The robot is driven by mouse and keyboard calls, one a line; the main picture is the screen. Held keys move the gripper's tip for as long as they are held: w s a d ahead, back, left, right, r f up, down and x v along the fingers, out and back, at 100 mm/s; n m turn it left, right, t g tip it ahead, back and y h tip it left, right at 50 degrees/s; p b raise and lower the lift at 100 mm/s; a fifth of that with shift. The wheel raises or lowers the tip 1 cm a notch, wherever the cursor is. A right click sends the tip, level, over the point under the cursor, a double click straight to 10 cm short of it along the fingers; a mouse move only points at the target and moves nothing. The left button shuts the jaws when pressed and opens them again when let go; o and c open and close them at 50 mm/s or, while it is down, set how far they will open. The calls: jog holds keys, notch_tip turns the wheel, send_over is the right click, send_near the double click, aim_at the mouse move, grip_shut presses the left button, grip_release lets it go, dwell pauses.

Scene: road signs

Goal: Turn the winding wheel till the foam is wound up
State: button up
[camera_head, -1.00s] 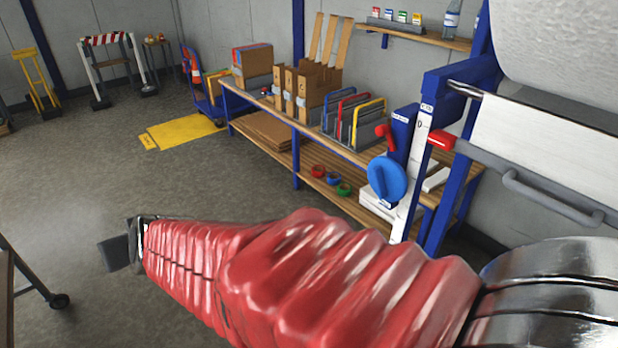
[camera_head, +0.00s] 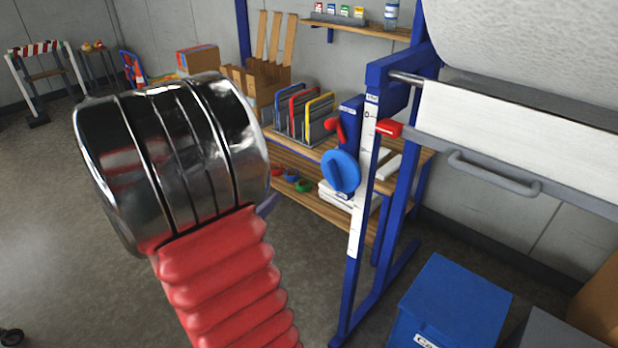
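The winding wheel, a blue disc (camera_head: 341,171), sits on the blue stand right of centre. It is beside an upright white scale strip (camera_head: 363,190) marked 0 near its top. White foam hangs as a sheet (camera_head: 515,135) from a large white roll (camera_head: 530,40) at the upper right; the roll is cut off by the picture's edge. A grey bar with a handle (camera_head: 495,175) crosses at the sheet's lower edge. My arm's metal joint and red sleeve fill the left centre, apart from the wheel in the picture. My gripper does not show.
A red lever (camera_head: 334,129) and a red grip (camera_head: 389,129) are on the stand near the wheel. A workbench (camera_head: 315,200) with racks and boxes stands behind. A blue bin (camera_head: 455,300) is on the floor at lower right. The floor at left is open.

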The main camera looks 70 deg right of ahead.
aim_at(331, 179)
jog(key=s+m+g, duration=0.1)
jog(key=s+g, duration=0.4)
jog(key=s, duration=0.2)
jog(key=shift+s+r, duration=0.15)
jog(key=shift+s, duration=0.05)
jog(key=shift+d, duration=0.1)
jog(key=shift+x, duration=6.8)
jog(key=shift+r, duration=0.15)
jog(key=shift+c, duration=0.4)
grip_shut()
